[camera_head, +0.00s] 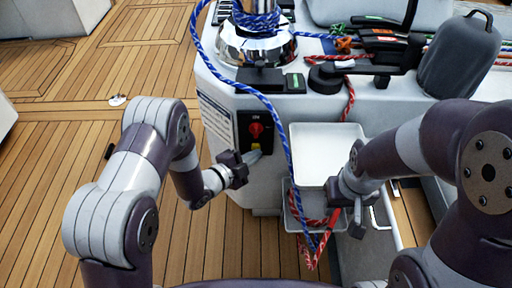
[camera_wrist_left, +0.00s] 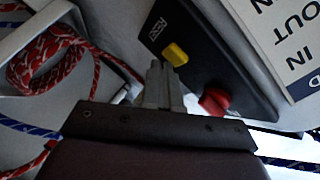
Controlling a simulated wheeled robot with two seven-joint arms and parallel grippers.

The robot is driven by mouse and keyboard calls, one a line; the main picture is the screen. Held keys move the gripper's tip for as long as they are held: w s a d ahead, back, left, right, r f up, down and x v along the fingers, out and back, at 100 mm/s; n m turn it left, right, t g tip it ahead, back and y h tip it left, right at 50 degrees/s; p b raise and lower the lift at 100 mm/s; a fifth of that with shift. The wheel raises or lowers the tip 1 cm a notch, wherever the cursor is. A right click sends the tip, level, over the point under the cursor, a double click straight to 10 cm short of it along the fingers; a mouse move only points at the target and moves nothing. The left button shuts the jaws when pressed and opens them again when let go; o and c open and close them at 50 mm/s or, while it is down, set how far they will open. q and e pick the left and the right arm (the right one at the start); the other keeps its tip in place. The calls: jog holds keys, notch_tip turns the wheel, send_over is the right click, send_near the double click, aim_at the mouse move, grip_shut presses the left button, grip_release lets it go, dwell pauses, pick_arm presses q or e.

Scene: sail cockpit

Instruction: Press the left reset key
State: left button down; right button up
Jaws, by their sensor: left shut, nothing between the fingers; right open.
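A black switch panel (camera_head: 255,133) is on the front of the white console. It carries a red knob (camera_head: 256,129) and, below it, a small yellow key (camera_head: 256,147). In the left wrist view, the yellow key (camera_wrist_left: 175,53) is just beyond my fingertips, with the red knob (camera_wrist_left: 214,101) to the right. My left gripper (camera_head: 254,156) is shut and empty, its tips close below the yellow key. I cannot tell whether they touch. My left gripper's tips also show in the left wrist view (camera_wrist_left: 160,75). My right gripper (camera_head: 345,208) is open beside the white tray.
A white tray (camera_head: 327,145) and a lower bin (camera_head: 292,208) with red rope are right of the panel. A blue rope (camera_head: 281,120) hangs down past the panel's right side. A chrome winch (camera_head: 256,46) stands on top. Wooden deck (camera_head: 60,130) lies open at left.

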pick_arm(q)
jog(key=shift+w, duration=0.3)
jog(key=shift+s, duration=0.1)
dwell(0.5)
jog(key=shift+s, duration=0.7)
jog(key=shift+s, duration=0.1)
jog(key=s+p, duration=0.1)
jog(key=s, duration=0.3)
jog(key=shift+s, duration=0.4)
dwell(0.3)
